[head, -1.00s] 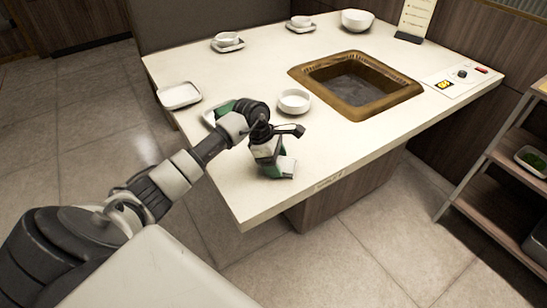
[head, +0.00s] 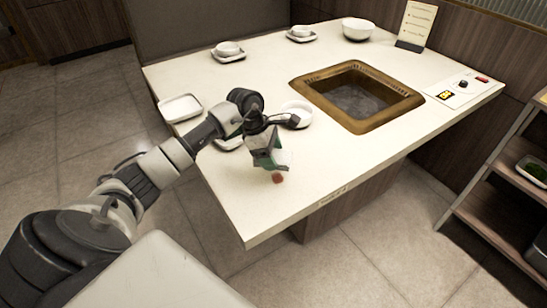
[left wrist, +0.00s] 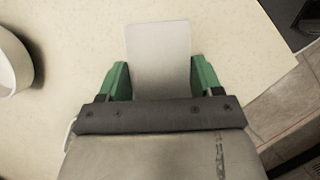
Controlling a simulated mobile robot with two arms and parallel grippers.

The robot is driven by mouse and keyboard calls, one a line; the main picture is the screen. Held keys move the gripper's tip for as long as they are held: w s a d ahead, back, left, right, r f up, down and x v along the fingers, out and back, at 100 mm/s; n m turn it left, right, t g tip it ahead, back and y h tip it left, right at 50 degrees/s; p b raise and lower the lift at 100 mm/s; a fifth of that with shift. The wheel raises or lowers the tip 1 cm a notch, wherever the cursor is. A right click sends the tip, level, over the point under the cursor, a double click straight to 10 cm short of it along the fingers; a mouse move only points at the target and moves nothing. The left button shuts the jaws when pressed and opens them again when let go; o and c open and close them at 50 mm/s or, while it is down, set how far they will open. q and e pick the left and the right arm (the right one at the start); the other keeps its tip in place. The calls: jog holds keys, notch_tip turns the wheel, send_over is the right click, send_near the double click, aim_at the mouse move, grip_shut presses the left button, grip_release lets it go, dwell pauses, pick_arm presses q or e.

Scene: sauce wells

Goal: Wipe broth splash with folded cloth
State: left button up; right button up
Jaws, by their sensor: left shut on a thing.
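My left gripper (head: 270,158) is over the near part of the cream table (head: 235,205), pointing down. Its green fingers (left wrist: 160,78) are shut on the folded cloth (left wrist: 158,50), a pale grey-white rectangle standing out between them in the left wrist view. In the head view the cloth is mostly hidden by the gripper. A small reddish-brown broth splash (head: 278,179) lies on the table just in front of and below the fingertips. Whether the cloth touches the table I cannot tell. My right gripper is in no view.
A white bowl (head: 298,113) stands close behind the gripper, and a white dish (head: 228,142) is partly hidden by my arm. A square tray (head: 180,107) lies at the left edge. The brown-framed sunken well (head: 372,125) is to the right. The table's front right is clear.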

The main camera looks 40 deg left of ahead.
pick_arm(q)
jog(key=shift+r+p, duration=0.5)
jog(key=shift+r, duration=0.85)
jog(key=shift+d, duration=0.1)
